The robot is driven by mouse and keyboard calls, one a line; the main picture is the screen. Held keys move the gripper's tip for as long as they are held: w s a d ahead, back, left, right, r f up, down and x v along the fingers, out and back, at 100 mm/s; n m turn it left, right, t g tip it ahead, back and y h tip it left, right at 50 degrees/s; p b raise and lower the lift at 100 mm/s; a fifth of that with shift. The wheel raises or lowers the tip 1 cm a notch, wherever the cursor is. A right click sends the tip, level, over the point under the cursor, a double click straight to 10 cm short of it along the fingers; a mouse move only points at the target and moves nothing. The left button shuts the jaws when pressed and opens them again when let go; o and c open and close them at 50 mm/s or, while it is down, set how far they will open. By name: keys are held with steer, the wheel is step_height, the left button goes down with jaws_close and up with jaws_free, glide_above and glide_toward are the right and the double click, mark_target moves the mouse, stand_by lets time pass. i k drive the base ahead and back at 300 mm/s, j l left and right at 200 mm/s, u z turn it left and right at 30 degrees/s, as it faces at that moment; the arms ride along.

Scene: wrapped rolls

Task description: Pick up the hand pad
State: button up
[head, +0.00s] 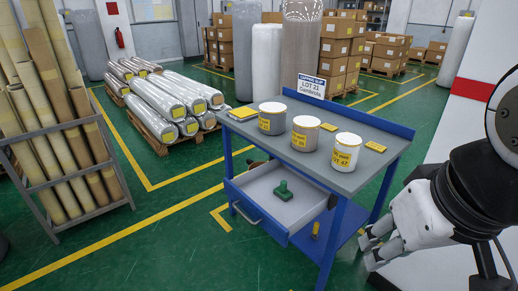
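A small green block with a raised grip, which looks like the hand pad (283,190), lies in the open drawer (256,188) of a blue workbench. My gripper (367,252) is at the lower right, outside the bench and well to the right of the drawer. Its fingers are apart and nothing shows between them.
A lower blue shelf (343,245) is below. A rack of rolls (60,130) stands left; wrapped rolls (165,108) lie behind. Green floor in front is clear.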

mark_target(281, 192)
steer(key=i, duration=1.05)
